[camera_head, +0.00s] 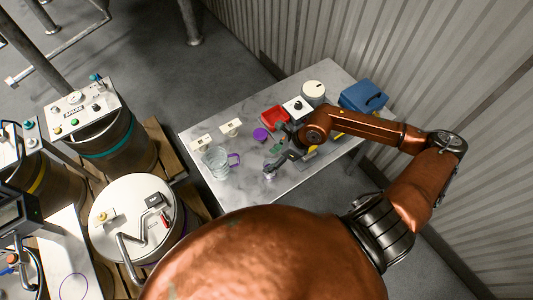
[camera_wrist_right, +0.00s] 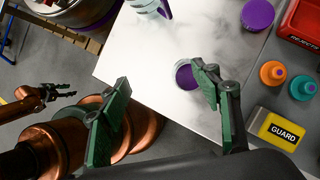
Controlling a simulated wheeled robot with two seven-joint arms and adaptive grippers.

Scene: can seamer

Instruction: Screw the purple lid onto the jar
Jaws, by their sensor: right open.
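A purple disc (camera_head: 260,134), which looks like the purple lid, lies on the table beside the red tray; it also shows in the right wrist view (camera_wrist_right: 257,14). A small round clear-rimmed vessel, likely the jar (camera_wrist_right: 186,76), stands near the table edge with purple inside its rim; I cannot tell if that is contents or a cover. My right gripper (camera_wrist_right: 163,80) is open above the vessel, its green-padded fingers apart, the right finger close to the rim. In the head view the right gripper (camera_head: 276,158) partly hides this area. My left gripper (camera_wrist_right: 62,91) is open and empty, away from the table.
A clear jug (camera_head: 217,162) with a purple handle stands left on the marble table (camera_head: 250,190). Orange (camera_wrist_right: 272,72) and teal (camera_wrist_right: 302,87) caps and a yellow GUARD block (camera_wrist_right: 280,130) lie right of the gripper. A red REJECTS tray (camera_wrist_right: 302,22) and blue box (camera_head: 363,97) stand farther back.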

